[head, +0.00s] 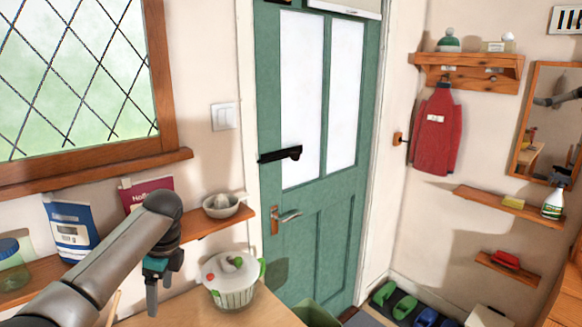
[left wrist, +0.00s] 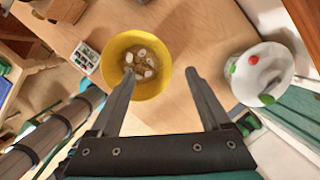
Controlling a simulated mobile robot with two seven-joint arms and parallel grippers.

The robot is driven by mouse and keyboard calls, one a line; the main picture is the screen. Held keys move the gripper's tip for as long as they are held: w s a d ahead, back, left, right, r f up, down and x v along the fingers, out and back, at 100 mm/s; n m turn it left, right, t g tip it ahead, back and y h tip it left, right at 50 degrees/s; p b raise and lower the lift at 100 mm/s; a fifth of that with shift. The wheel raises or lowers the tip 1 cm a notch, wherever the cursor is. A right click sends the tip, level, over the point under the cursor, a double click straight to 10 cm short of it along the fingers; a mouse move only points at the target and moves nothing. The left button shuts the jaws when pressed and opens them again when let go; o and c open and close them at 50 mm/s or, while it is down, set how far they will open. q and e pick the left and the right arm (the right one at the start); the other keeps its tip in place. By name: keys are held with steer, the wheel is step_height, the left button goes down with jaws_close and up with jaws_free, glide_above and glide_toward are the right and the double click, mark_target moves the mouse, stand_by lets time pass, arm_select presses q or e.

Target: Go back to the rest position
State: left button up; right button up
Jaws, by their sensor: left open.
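My left gripper (head: 152,295) points down over the wooden table in the head view, to the left of a white lidded pot (head: 232,283). The left wrist view shows the jaws (left wrist: 163,73) spread apart with nothing between them. The yellow bowl (left wrist: 160,84) with pale pieces inside stands on the table below and partly behind the left finger. The pot, a white round shape (left wrist: 262,72) with green and red spots, is to the right of the jaws, apart from them. My right gripper does not show in either view.
A shelf under the window holds a blue-and-white packet (head: 70,228), a maroon book (head: 147,190), a blue-lidded jar (head: 12,265) and a small bowl (head: 222,205). The green door (head: 313,215) is shut. A small white tray (left wrist: 86,57) lies left of the yellow bowl.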

arm_select(q)
steer(key=s+d+f+n+t+h, duration=0.1)
steer(key=s+d+f+n+h, duration=0.3)
steer(key=s+d+f, duration=0.95)
steer(key=s+a+r+n+t+y, duration=0.1)
steer(key=s+n, duration=0.5)
steer(key=s, duration=0.3)
steer(key=s+a+r+n+t, duration=0.1)
steer(key=s+r+n, duration=0.1)
steer(key=s+n, duration=0.6)
steer(key=s+f+m+g+b, duration=0.2)
steer(key=f+b, duration=1)
steer(key=f, duration=2.1)
steer(key=s+a+f+b, duration=0.1)
steer(key=s+f+b, duration=0.5)
steer(key=f, duration=0.7)
steer(key=s+a+f+b, duration=0.1)
steer(key=s+f+b, duration=0.5)
steer(key=s+f, duration=0.4)
step_height(320, 180, down, 4)
steer(key=shift+s+a+r, duration=0.1)
steer(key=shift+s+a, duration=0.1)
steer(key=shift+a, duration=0.15)
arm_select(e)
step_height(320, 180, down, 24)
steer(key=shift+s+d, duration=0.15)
